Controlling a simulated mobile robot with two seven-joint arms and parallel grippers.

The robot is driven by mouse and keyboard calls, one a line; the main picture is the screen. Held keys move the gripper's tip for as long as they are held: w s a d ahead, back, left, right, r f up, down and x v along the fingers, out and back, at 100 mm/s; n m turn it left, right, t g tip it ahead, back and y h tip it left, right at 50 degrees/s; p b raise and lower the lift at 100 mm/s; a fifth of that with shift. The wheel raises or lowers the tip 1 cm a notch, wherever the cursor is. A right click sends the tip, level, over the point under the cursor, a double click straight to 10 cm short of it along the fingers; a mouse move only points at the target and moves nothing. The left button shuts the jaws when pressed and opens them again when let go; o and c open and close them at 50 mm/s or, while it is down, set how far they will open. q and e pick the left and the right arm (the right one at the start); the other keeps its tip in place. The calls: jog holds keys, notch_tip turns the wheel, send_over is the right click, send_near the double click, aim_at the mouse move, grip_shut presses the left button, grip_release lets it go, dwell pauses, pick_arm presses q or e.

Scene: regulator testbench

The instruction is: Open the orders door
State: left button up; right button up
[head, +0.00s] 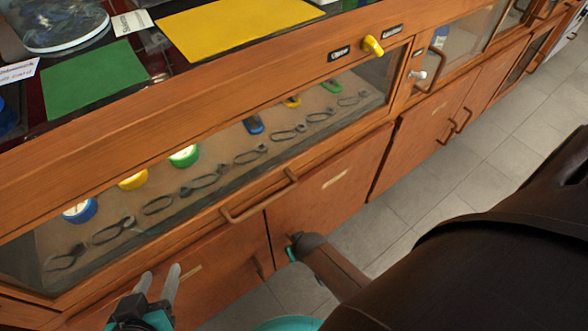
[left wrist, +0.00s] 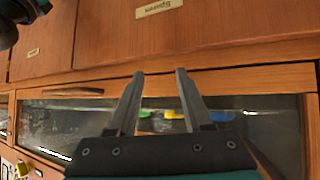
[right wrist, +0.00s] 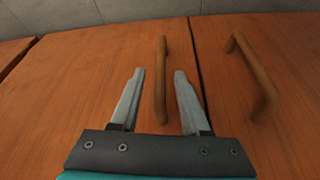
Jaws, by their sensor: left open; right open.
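Two lower wooden doors meet side by side under the glass-fronted drawer. The right one (head: 335,182) has a label too small to read. The left one (head: 190,285) also has a label; it reads "Spares" upside down in the left wrist view (left wrist: 159,8). I cannot read which door is orders. My right gripper (right wrist: 160,75) is open, with one vertical wooden handle (right wrist: 161,85) between its fingers in the picture; contact is not visible. The neighbouring handle (right wrist: 255,80) is to its right. My left gripper (head: 160,280) is open and empty in front of the left door.
A yellow knob (head: 373,46) sticks out of the frame above. More cabinets stand to the right. Tiled floor (head: 400,215) lies in front.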

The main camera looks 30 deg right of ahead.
jog(key=shift+w+f+b, duration=0.25)
jog(key=shift+f+b, duration=0.45)
pick_arm(q)
jog(key=d+t, duration=0.1)
jog(key=d+r+t+h, duration=0.1)
jog(key=w+d+t+h, duration=0.1)
jog(key=d, duration=0.1)
jog(key=shift+w+r+t+b, duration=0.1)
jog(key=shift+r+t+b, duration=0.1)
jog(key=shift+t+b, duration=0.2)
pick_arm(e)
jog(key=shift+w+f, duration=0.15)
jog(key=shift+f, duration=0.25)
pick_arm(q)
jog(key=shift+d+r+n+t+h+b, duration=0.35)
jog(key=shift+d+r+t, duration=0.25)
jog(key=shift+t, duration=0.3)
pick_arm(e)
jog(key=shift+w+d+f, duration=0.1)
jog(key=shift+w+f, duration=0.05)
jog(key=shift+f, duration=0.15)
pick_arm(q)
jog(key=shift+a, duration=0.1)
pick_arm(e)
grip_shut()
